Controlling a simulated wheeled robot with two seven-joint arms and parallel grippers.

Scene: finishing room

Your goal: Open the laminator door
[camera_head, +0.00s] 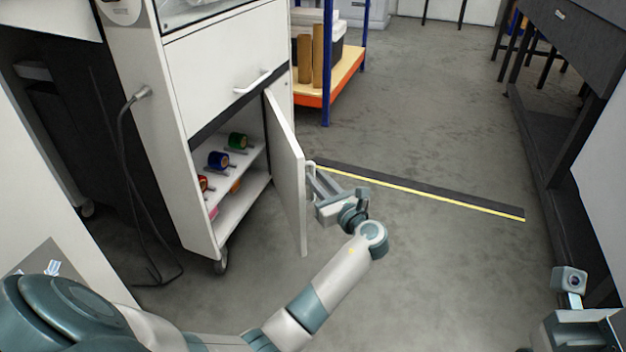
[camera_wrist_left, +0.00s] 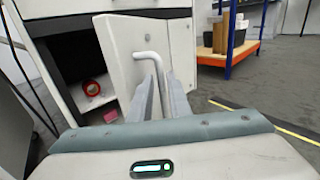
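The laminator (camera_head: 216,75) is a white wheeled cabinet at the left in the head view. Its lower door (camera_head: 287,165) stands swung out, with the shelves behind it exposed; the door also shows in the left wrist view (camera_wrist_left: 122,62). My left gripper (camera_head: 314,172) is at the outer face of the door. In the left wrist view the white door handle (camera_wrist_left: 148,57) runs down between its two fingers (camera_wrist_left: 163,92), which are close together around it. My right gripper (camera_head: 572,300) is partly in view at the lower right; its fingers are not clear.
A cable (camera_head: 127,150) hangs at the cabinet's left. A blue and orange rack (camera_head: 328,90) stands behind. Dark tables (camera_head: 575,110) line the right.

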